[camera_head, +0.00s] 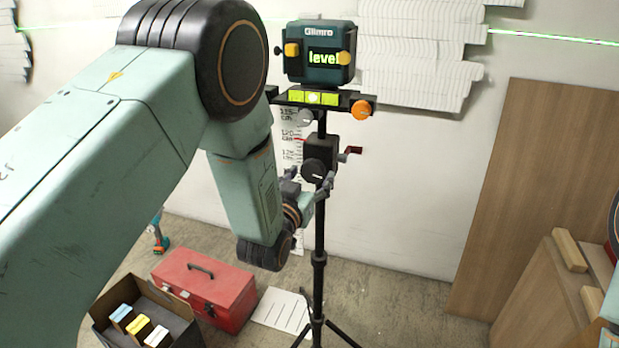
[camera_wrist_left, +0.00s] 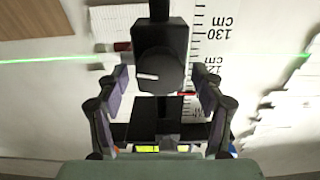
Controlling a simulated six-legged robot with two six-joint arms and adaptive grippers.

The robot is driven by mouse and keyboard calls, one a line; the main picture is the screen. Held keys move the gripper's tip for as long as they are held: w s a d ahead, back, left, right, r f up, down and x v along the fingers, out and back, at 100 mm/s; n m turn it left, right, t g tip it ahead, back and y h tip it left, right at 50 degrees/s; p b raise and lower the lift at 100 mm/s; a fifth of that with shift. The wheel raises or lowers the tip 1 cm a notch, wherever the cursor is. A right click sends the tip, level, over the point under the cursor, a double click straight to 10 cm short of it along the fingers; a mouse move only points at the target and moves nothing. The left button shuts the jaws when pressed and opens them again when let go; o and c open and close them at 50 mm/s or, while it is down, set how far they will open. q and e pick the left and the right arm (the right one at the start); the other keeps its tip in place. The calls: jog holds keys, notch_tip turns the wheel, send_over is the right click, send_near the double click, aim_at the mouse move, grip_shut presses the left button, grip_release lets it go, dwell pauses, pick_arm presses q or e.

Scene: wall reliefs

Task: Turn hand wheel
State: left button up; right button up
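A tripod (camera_head: 319,235) carries a green laser level (camera_head: 320,52) whose display reads "level". A round black hand wheel (camera_head: 314,171) with a small white mark sits on the front of the tripod's black column block. It also shows in the left wrist view (camera_wrist_left: 158,71). My left gripper (camera_head: 308,187) is at the hand wheel, its fingers spread. In the left wrist view my left gripper (camera_wrist_left: 162,78) has one finger on each side of the hand wheel, with gaps visible on both sides. My right gripper is not in view.
A red-handled crank (camera_head: 350,151) sticks out right of the column block. An orange knob (camera_head: 361,109) is above it. A red toolbox (camera_head: 205,288) and an open dark box (camera_head: 150,315) stand on the floor at left. Wooden boards (camera_head: 535,190) lean at right.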

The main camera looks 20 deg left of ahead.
pick_arm(q)
jog(key=shift+c, duration=0.8)
jog(key=c, duration=0.8)
jog(key=shift+o, duration=0.2)
jog(key=shift+m, duration=0.3)
jog(key=m, duration=0.4)
jog(key=shift+a, duration=0.1)
jog(key=m, duration=0.5)
jog(key=shift+m, duration=0.4)
jog(key=m, duration=0.6)
jog(key=shift+r, duration=0.1)
jog(key=m+b, duration=0.1)
jog(key=m, duration=0.6)
jog(key=shift+r, duration=0.15)
jog(key=shift+m, duration=0.3)
